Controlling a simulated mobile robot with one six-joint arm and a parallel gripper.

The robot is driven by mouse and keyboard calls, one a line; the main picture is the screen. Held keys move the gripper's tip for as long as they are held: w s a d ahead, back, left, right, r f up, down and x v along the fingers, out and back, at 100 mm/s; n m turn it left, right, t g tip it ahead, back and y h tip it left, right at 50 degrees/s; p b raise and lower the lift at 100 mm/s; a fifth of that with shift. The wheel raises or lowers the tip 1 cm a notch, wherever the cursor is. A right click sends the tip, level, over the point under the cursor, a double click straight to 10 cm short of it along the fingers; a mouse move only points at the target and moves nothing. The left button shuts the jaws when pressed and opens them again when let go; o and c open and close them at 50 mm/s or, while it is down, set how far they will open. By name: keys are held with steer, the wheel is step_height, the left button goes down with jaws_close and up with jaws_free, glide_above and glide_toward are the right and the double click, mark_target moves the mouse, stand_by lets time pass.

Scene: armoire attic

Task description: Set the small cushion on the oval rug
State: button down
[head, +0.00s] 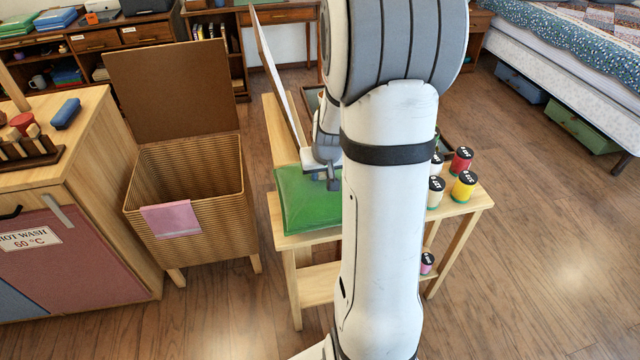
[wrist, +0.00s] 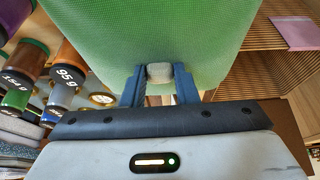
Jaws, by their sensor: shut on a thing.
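The green cushion (head: 306,204) is at the left end of a small wooden table, partly behind my arm in the head view. Its green face (wrist: 150,35) fills the upper middle of the wrist view, with a grey tab (wrist: 159,72) at its near edge. My gripper (head: 333,182) is at the cushion; in the wrist view its blue fingers (wrist: 159,80) are shut on the tab from both sides. I cannot tell whether the cushion rests on the tabletop or is just above it. No oval rug shows in either view.
An open wicker hamper (head: 195,240) with a pink cloth (head: 170,219) stands left. A bed (head: 570,70) is at upper right. Wooden floor (head: 540,250) is clear at right.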

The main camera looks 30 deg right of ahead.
mark_target(323, 180)
steer(key=shift+f, duration=1.4)
steer(key=shift+f+b, duration=0.15)
steer(key=shift+b, duration=0.25)
steer(key=c, duration=1.1)
jaws_free()
